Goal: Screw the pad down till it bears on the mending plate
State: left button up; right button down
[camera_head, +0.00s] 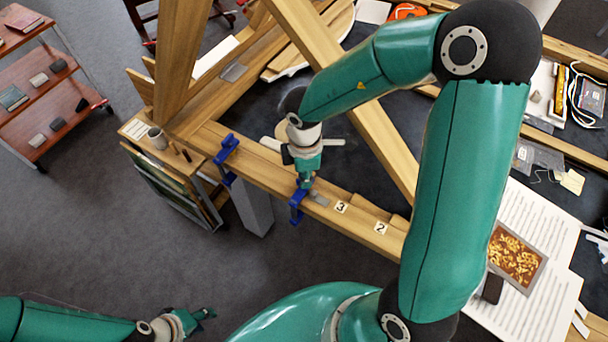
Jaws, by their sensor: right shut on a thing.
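A blue clamp (297,208) sits on the edge of the wooden frame beam (268,176). A small grey plate (320,200), seemingly the mending plate, lies on the beam just right of it. My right gripper (306,183) points down over this clamp's top and is shut on its upper end, which the fingers hide. The clamp's pad is too small and covered to make out, so I cannot tell whether it touches the plate. My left gripper (205,314) is low at the left, over the floor and away from the beam; its finger opening is unclear.
A second blue clamp (226,152) grips the beam further left. Number tags (341,207) lie on the beam to the right. A small side stand with a mug (157,138) is left of the frame. Printed sheets (525,285) lie at right.

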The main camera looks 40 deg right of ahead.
jog(key=c, duration=1.2)
grip_release()
jog(key=shift+n, duration=0.3)
